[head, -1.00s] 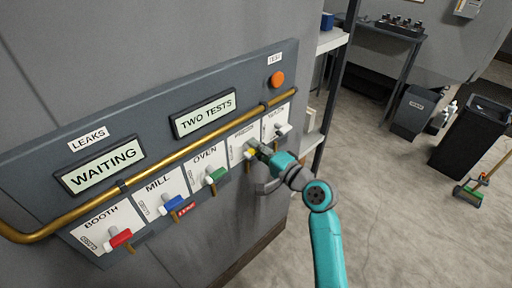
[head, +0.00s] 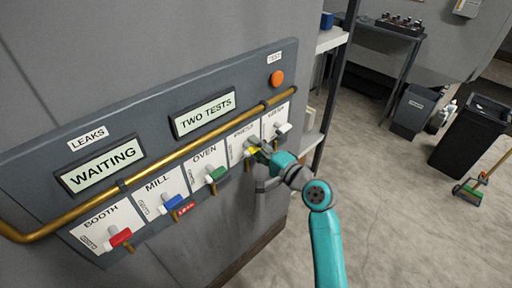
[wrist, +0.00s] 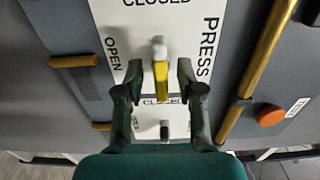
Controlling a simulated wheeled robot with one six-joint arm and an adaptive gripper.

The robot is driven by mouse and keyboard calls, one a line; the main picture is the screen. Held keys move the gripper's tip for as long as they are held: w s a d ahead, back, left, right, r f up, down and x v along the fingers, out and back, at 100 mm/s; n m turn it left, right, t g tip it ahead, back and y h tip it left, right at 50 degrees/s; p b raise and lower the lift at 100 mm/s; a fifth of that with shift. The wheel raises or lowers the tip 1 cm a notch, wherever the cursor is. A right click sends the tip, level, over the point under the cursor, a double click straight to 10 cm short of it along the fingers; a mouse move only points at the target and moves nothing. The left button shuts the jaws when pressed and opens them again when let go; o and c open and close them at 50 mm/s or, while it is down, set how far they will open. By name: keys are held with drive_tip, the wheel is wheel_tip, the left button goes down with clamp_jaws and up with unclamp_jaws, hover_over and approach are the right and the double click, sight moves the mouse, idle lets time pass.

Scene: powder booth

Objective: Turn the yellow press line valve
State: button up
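The yellow press valve (head: 254,150) sits on its white PRESS plate, second from the right in the row on the wall panel. My gripper (head: 264,150) is at this valve and partly hides it. In the wrist view the yellow handle (wrist: 162,78) has a pale end and lies between my gripper's (wrist: 158,84) two fingers. The fingers are open, one on each side, with visible gaps to the handle. CLOSED and OPEN labels show on the plate.
The red booth (head: 120,237), blue mill (head: 172,203) and green oven (head: 216,174) valves are to the left. A white-handled valve (head: 282,128) is close on the right. A brass pipe (head: 185,151) runs above. An orange button (head: 276,78) is at upper right.

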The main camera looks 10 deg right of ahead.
drive_tip(key=v, duration=1.2)
idle(0.3)
drive_tip(key=s+d+f+n+h, duration=0.1)
drive_tip(key=s+d+f+h, duration=0.2)
drive_tip(key=s+f+h, duration=1.1)
drive_tip(key=s+r+n+y, duration=0.2)
drive_tip(key=s+n, duration=0.8)
drive_tip(key=s, duration=1.8)
drive_tip(key=shift+s+d+r+y, duration=0.2)
drive_tip(key=shift+d+r+y, duration=0.2)
drive_tip(key=shift+y, duration=0.3)
